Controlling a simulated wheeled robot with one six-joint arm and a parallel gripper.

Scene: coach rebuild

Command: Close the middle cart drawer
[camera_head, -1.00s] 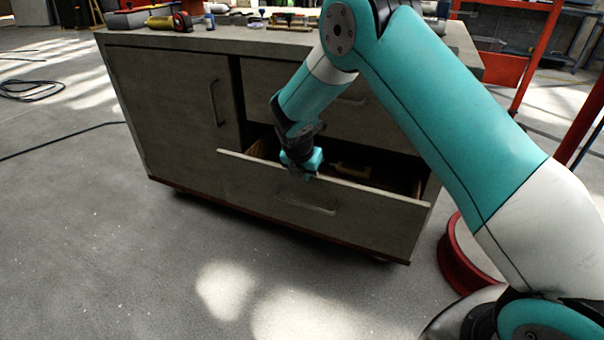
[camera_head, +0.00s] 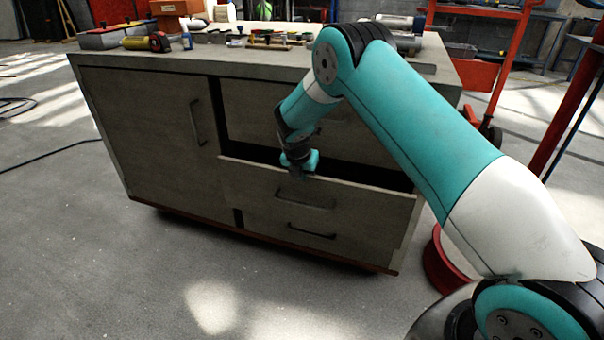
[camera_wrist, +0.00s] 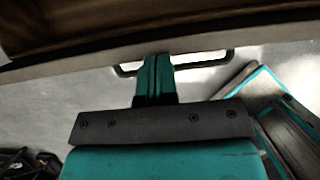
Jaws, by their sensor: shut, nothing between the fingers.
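The middle drawer (camera_head: 350,195) of the grey cart (camera_head: 150,120) stands part way out, with a dark gap behind its front's top edge. Its bar handle (camera_head: 305,199) is on the front. My gripper (camera_head: 299,172) is shut and empty. It is at the drawer front, near the top edge and just above the handle; contact cannot be told. In the wrist view the closed teal fingers (camera_wrist: 157,65) point at the drawer front's edge (camera_wrist: 90,53), overlapping the handle (camera_wrist: 205,60). The drawer's inside is mostly hidden in the head view.
A lower drawer with its own handle (camera_head: 312,230) sits shut beneath. A door with a handle (camera_head: 196,122) is on the left. A red round object (camera_head: 440,265) stands at right. The floor in front is clear.

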